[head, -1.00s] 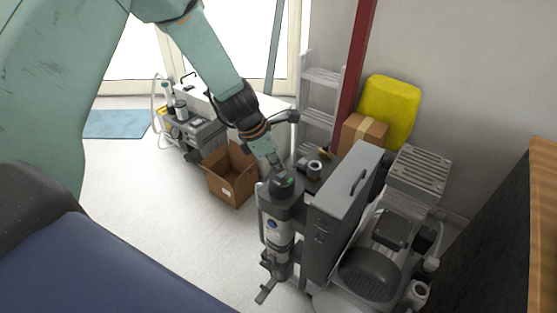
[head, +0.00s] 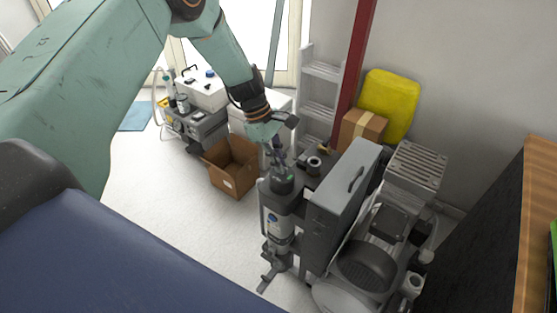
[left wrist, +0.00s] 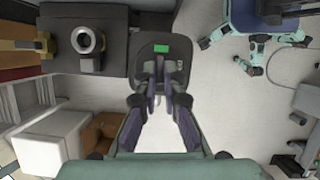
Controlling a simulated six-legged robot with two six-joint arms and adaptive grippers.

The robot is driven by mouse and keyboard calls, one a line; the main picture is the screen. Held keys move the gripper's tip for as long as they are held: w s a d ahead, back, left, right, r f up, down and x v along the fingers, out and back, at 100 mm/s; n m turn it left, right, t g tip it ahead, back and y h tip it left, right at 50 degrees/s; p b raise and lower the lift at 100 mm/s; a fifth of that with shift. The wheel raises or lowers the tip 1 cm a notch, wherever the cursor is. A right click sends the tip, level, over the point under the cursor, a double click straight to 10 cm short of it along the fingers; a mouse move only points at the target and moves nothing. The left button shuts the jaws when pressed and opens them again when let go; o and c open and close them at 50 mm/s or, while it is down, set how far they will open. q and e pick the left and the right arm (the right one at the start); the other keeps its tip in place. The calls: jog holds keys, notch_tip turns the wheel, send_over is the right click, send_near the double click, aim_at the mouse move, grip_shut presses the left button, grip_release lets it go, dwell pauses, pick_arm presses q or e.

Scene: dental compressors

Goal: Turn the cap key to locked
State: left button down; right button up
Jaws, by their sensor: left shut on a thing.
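The cap (head: 283,186) is a dark rounded piece on top of a grey upright cylinder (head: 277,228) with a blue round label. It bears a small green mark, which shows clearly on the cap in the left wrist view (left wrist: 161,48). My left gripper (head: 278,167) comes down from above onto the cap. In the left wrist view its fingers (left wrist: 160,78) are closed together on the cap key, at the middle of the cap. The key itself is mostly hidden between the fingers, so its angle is hard to tell. My right gripper is out of view.
A tall grey cabinet with a handle (head: 340,195) stands close to the right of the cylinder, with compressor machinery (head: 365,265) beyond. An open cardboard box (head: 232,168) is on the floor to the left.

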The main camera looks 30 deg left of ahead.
pick_arm(q)
jog(key=shift+m, duration=0.5)
jog(key=c, duration=1.5)
grip_release()
jog(key=shift+o, duration=0.2)
jog(key=v, duration=1.2)
jog(key=shift+w, duration=0.2)
jog(key=shift+d, duration=0.1)
